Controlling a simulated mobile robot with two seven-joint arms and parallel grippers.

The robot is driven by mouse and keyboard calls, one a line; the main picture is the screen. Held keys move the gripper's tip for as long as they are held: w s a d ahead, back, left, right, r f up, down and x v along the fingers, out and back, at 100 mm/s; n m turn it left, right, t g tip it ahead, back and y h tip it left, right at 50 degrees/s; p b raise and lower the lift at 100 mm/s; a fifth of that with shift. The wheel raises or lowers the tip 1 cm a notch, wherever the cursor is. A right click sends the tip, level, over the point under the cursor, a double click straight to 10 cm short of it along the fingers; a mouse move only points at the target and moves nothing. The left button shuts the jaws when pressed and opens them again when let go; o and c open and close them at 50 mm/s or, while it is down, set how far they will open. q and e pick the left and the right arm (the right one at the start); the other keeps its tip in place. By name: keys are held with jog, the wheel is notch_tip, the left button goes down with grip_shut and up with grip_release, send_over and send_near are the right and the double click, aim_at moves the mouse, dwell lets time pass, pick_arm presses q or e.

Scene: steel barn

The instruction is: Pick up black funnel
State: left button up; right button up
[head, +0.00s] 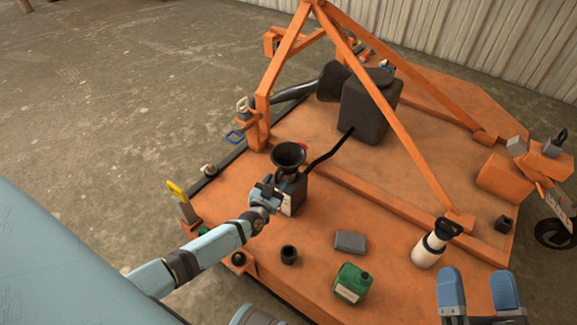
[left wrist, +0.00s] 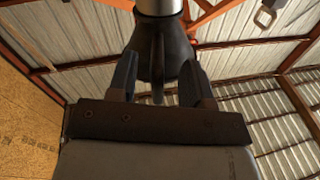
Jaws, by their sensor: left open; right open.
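The black funnel (head: 288,155) shows in the head view with its wide mouth up, above a dark box-like container (head: 298,190) with a pale label. How the funnel sits on the container is hidden. My left gripper (head: 272,190) is just below and left of the funnel. In the left wrist view a dark tapering shape, apparently the funnel (left wrist: 157,50), stands between my two spread fingers. I cannot tell whether they touch it. My right gripper (head: 479,290) is open and empty at the lower right, its blue fingers wide apart.
The orange deck (head: 400,195) carries a green jug (head: 352,283), a grey block (head: 350,242), a small black cup (head: 289,255) and a white bottle with a black handle (head: 430,245). A large black tank (head: 370,105) and sloping orange bars (head: 385,110) stand behind.

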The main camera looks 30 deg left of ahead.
aim_at(280, 176)
pick_arm(q)
jog(key=shift+w+a+f+b, duration=0.1)
jog(key=shift+w+b, duration=0.3)
jog(key=shift+w, duration=1.1)
grip_shut()
pick_arm(e)
notch_tip(280, 176, down, 2)
jog(key=shift+w+a+g, duration=0.1)
jog(key=shift+g, duration=0.2)
jog(key=shift+r, duration=0.1)
